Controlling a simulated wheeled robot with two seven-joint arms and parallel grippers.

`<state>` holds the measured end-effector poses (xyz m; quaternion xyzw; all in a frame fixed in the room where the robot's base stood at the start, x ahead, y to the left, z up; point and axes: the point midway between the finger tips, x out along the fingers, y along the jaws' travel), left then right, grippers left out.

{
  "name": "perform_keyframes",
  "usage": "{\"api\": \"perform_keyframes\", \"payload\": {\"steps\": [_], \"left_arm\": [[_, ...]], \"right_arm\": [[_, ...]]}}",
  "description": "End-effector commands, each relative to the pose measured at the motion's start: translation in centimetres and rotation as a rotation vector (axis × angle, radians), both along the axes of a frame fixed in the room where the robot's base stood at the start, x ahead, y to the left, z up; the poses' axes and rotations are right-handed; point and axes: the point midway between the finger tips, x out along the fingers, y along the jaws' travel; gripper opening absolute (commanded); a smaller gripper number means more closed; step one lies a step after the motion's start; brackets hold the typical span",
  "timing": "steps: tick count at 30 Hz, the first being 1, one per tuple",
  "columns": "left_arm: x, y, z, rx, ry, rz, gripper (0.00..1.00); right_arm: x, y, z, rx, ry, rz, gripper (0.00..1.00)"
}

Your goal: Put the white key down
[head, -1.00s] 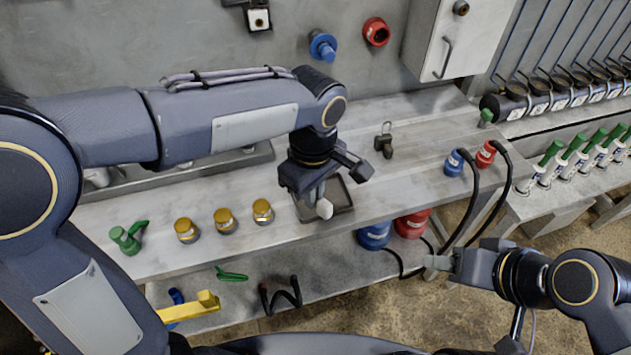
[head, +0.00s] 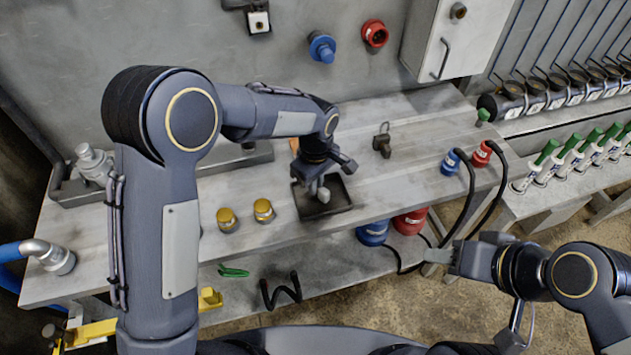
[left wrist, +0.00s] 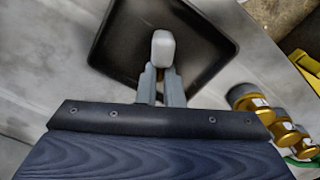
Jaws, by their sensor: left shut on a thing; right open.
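My left gripper (head: 318,190) is shut on the white key (head: 323,195), a small pale block-like piece between the fingertips. The key is over the dark square tray (head: 338,203) on the bench. In the left wrist view the white key (left wrist: 163,48) shows at the tips of the left gripper (left wrist: 161,78), with the tray (left wrist: 115,57) behind it. I cannot tell whether the key touches the tray floor. My right gripper (head: 440,257) is open and empty, off the bench's front edge at the right.
Brass-coloured cylinders (head: 227,219) stand on the bench left of the tray. A dark padlock-like piece (head: 382,143) lies right of it. Blue (head: 451,162) and red (head: 482,153) plugs with black cables stand further right. Bare bench lies between tray and plugs.

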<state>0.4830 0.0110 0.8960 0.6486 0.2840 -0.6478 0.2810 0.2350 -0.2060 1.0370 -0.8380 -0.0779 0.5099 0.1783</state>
Motion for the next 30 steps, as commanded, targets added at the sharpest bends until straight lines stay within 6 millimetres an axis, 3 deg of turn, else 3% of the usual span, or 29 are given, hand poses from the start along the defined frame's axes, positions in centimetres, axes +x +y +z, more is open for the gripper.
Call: {"api": "perform_keyframes", "payload": {"steps": [11,12,16,25,30], "left_arm": [[0.0,0.0,-0.6,-0.001,-0.001,0.0,0.0],[0.0,-0.1,-0.5,-0.001,-0.001,0.0,0.11],[0.0,0.0,-0.5,-0.001,-0.001,0.0,0.28],[0.0,0.0,-0.3,-0.001,-0.001,0.0,0.29],[0.1,-0.1,1.3,-0.003,-0.006,0.0,0.29]], "right_arm": [[0.0,0.0,-0.4,0.0,0.0,0.0,0.43],[0.0,0.0,-0.3,0.0,0.0,0.0,0.43],[0.0,0.0,-0.2,0.0,0.0,0.0,0.43],[0.0,0.0,-0.1,0.0,0.0,0.0,0.43],[0.0,0.0,-0.1,0.0,0.0,0.0,0.43]]}}
